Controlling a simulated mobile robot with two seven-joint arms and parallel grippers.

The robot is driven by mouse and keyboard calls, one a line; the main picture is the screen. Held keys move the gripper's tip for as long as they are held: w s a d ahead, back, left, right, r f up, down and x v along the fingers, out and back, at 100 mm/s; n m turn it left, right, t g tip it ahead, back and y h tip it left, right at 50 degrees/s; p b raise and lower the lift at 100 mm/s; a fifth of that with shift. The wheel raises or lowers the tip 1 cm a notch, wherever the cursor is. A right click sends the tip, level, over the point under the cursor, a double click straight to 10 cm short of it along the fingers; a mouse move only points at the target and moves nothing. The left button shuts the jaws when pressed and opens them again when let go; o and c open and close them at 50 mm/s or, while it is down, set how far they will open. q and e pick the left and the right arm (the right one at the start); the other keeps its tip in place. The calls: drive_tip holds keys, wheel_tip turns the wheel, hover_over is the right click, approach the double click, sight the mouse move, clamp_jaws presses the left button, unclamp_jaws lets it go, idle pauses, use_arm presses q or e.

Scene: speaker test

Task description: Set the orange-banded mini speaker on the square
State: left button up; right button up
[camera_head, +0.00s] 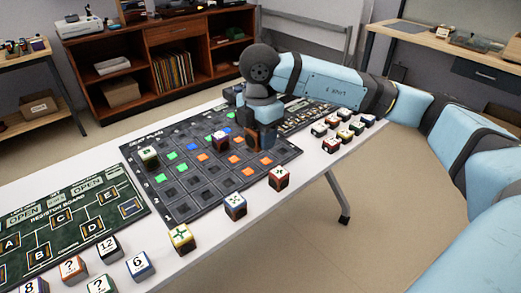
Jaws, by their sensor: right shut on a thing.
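My right gripper (255,139) reaches down over the far right part of the black grid mat (178,205). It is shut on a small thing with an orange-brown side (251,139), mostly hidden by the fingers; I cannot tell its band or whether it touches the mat. The mat has rows of dark squares and some green, blue and orange ones, such as an orange square (247,171). My left gripper is not in view.
Marked cubes stand along the front edge, including a red-marked one (279,178), a dotted one (235,206) and a yellow one (181,238). Several more (345,130) cluster at right. A green board (62,228) lies left. The white table's (215,232) edge is close.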

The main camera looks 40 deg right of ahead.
drive_tip(key=w+d+r+p, duration=0.3)
drive_tip(key=w+d, duration=0.4)
hover_over(284, 151)
wheel_tip(284, 151, down, 16)
drive_tip(key=shift+w+r+b, duration=0.1)
drive_tip(key=shift+r+b, duration=0.1)
drive_tip(key=shift+b, duration=0.25)
wheel_tip(284, 151, down, 5)
drive_tip(key=shift+r+b, duration=0.2)
drive_tip(key=shift+b, duration=0.2)
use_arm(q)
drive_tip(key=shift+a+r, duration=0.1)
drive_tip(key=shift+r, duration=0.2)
use_arm(e)
drive_tip(key=shift+f, duration=0.1)
